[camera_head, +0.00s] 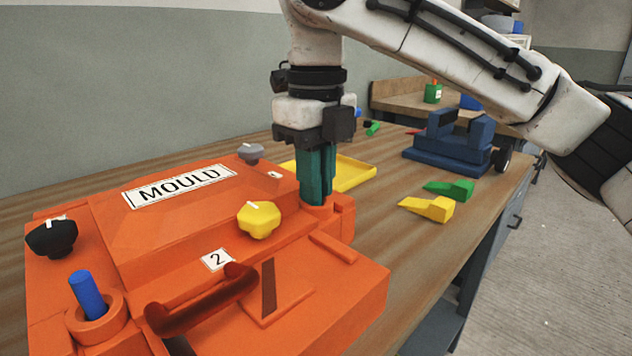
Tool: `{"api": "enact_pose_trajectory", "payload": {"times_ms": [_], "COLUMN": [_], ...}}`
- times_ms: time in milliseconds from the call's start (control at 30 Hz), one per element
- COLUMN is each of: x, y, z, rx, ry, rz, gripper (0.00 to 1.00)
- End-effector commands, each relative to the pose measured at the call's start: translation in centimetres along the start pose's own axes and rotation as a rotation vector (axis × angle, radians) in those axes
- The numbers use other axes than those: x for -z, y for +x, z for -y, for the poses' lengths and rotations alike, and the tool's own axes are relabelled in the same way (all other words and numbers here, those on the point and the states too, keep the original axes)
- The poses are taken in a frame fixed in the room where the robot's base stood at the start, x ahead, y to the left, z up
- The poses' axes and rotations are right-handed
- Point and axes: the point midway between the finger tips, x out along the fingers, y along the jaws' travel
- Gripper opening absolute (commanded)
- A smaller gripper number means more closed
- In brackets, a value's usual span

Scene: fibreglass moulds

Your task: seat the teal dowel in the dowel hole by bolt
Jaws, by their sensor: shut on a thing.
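The teal dowel (317,183) is upright in my gripper (313,147), which is shut on it and points straight down. The boss's opening is hidden by the dowel, so I cannot tell whether the end is inside the hole or just on top. A blue dowel (86,290) stands in another round orange collar (95,322) at the front left. I cannot make out a bolt.
Black (50,238), yellow (258,220) and grey (250,153) knobs and a dark red handle (200,302) stand on the mould. A yellow tray (358,173) lies behind. Yellow (430,208) and green (452,190) wedges and a blue vise-like fixture (447,160) are to the right.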

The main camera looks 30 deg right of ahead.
Motion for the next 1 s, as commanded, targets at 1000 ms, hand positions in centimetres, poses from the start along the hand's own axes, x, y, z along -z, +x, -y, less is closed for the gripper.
{"api": "enact_pose_trajectory", "payload": {"times_ms": [1000], "x": [0.0], "y": [-5.5], "z": [0.0], "rx": [0.003], "ry": [0.002], "rz": [0.002], "gripper": [0.26]}}
